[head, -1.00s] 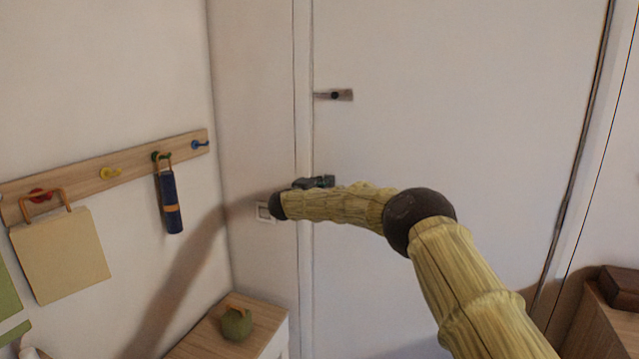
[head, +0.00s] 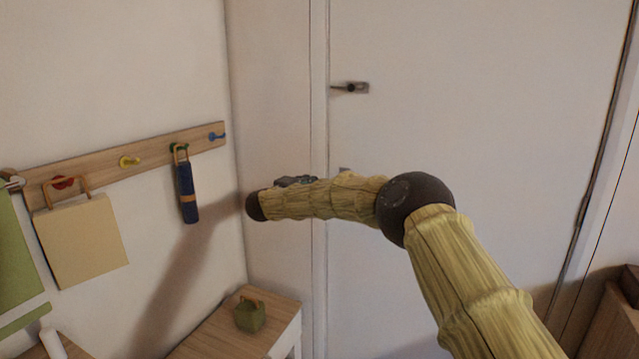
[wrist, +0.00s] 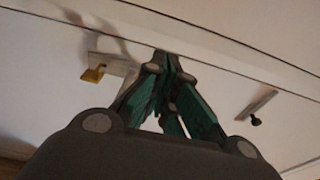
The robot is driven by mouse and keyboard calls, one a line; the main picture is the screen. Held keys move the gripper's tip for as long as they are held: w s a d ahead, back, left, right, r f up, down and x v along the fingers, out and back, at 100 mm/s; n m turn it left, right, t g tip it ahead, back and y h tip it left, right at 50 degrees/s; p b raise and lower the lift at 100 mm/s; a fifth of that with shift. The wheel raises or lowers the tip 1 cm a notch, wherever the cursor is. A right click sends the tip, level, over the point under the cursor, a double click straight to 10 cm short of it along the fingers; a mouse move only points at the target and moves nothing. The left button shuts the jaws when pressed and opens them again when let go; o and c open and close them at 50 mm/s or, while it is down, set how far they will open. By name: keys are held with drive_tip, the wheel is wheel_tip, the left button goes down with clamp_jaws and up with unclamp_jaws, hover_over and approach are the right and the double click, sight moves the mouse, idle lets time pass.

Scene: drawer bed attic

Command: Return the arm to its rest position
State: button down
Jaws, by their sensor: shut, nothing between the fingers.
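My arm (head: 465,270) reaches up from the lower right of the head view and bends left at a dark elbow joint. Its far end is in front of the wall and door frame. In the wrist view my gripper (wrist: 168,62) has its green and dark fingers drawn together at the tips, with nothing between them. In the head view the fingers are mostly hidden behind the arm's far end.
A white door with a handle (head: 351,87) stands behind the arm. On the left wall a wooden hook rail (head: 100,172) holds a beige bag (head: 80,242) and a blue rolled item (head: 187,192). Below, a green basket (head: 249,315) sits on a wooden cabinet (head: 215,335).

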drive_tip(key=s+a+f+n+y+p, duration=0.1)
drive_tip(key=s+f+n+y, duration=0.3)
drive_tip(key=f, duration=0.8)
drive_tip(key=s+f+n+y+p, duration=0.15)
drive_tip(key=s+f+n, duration=0.45)
drive_tip(key=f, duration=0.6)
drive_tip(key=s+d+f+n+g+y, duration=0.2)
drive_tip(key=s+d+f+n, duration=0.2)
drive_tip(key=s+f, duration=0.55)
drive_tip(key=s+d+f+n+g+y, duration=0.2)
drive_tip(key=s+d+f+n, duration=0.25)
drive_tip(key=s+f, duration=0.45)
drive_tip(key=s+d+f+n+g+p, duration=0.1)
drive_tip(key=s+d+f+g, duration=0.35)
drive_tip(key=s, duration=0.75)
drive_tip(key=s+d+f+n+g+p, duration=0.1)
drive_tip(key=s+d+f+n, duration=0.1)
drive_tip(key=s+d+f, duration=0.75)
drive_tip(key=s+d+r+g, duration=0.2)
drive_tip(key=s+d, duration=0.1)
drive_tip(key=s, duration=0.6)
drive_tip(key=s+d+r+n+g, duration=0.1)
drive_tip(key=s+d+r+g, duration=0.1)
drive_tip(key=s, duration=0.8)
drive_tip(key=s+d+r+n+g, duration=0.1)
drive_tip(key=s+d+r+g, duration=0.1)
drive_tip(key=s, duration=0.7)
drive_tip(key=shift+s+d+r+p, duration=0.2)
drive_tip(key=shift+d+r+p, duration=0.25)
drive_tip(key=shift+d, duration=0.4)
